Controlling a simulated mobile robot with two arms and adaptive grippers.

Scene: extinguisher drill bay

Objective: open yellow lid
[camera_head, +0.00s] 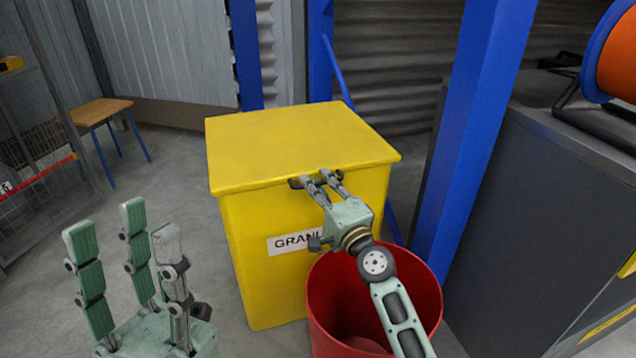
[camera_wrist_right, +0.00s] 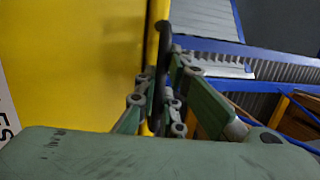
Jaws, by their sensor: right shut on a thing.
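The yellow lid (camera_head: 290,140) lies closed on top of the yellow bin (camera_head: 245,285), which carries a white label partly hidden by my right arm. A dark handle (camera_head: 296,183) sits at the lid's front edge; it also shows in the right wrist view (camera_wrist_right: 162,45). My right gripper (camera_head: 320,180) is shut on the handle, its fingers on both sides of it in the right wrist view (camera_wrist_right: 165,95). My left gripper (camera_head: 130,255) is at the lower left, fingers pointing up and spread open, empty and apart from the bin.
A red bucket (camera_head: 325,310) stands on the floor in front of the bin, under my right arm. A blue post (camera_head: 470,130) and a grey cabinet (camera_head: 540,210) are close on the right. A wooden stool (camera_head: 100,110) stands at the back left. The floor left of the bin is clear.

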